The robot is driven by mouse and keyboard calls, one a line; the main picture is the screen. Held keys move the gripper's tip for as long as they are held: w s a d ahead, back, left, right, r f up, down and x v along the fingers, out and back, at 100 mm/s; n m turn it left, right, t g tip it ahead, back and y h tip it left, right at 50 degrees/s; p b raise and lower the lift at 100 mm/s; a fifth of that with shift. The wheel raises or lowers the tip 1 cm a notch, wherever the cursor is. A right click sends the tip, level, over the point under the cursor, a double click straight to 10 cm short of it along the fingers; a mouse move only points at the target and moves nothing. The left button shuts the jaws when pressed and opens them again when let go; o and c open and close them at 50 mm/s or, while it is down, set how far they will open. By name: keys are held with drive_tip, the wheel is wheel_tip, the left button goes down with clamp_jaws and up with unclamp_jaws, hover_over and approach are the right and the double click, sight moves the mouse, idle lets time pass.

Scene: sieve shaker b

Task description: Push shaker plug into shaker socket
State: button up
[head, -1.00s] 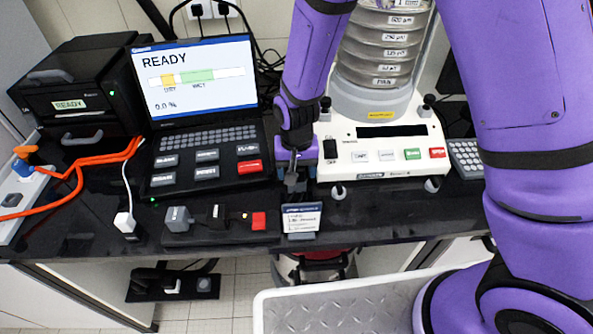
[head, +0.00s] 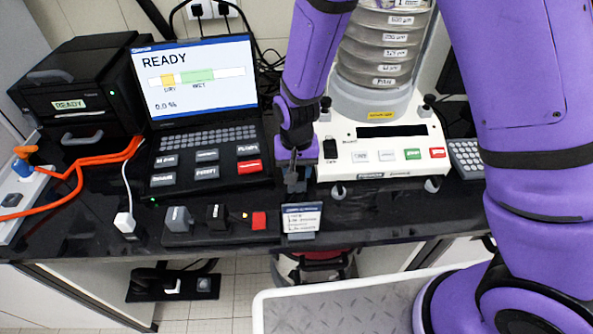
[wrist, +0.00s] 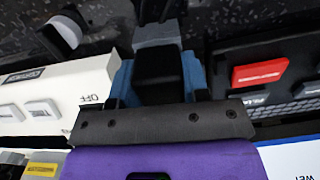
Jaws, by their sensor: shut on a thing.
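My gripper (head: 291,180) hangs over the bench in front of the left side of the white sieve shaker (head: 380,160). In the wrist view its blue fingers flank a black block (wrist: 158,72), which I take to be the shaker plug, with a grey part (wrist: 155,33) beyond it. The gripper is shut on this block. A black strip (head: 190,239) lies at the bench's front edge, left of the gripper, with a grey block (head: 178,219), a black piece (head: 215,214) and a red switch (head: 259,221). I cannot tell which opening is the shaker socket.
The laptop (head: 200,80) reads READY and stands left of the gripper. A small label stand (head: 302,219) is just below the gripper, near the front edge. A white adapter (head: 124,222) and orange cable (head: 75,178) lie at left.

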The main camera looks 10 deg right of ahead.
drive_tip(key=shift+r, duration=2.95)
drive_tip(key=shift+r, duration=0.15)
drive_tip(key=shift+r, duration=1.35)
drive_tip(key=shift+w, duration=0.1)
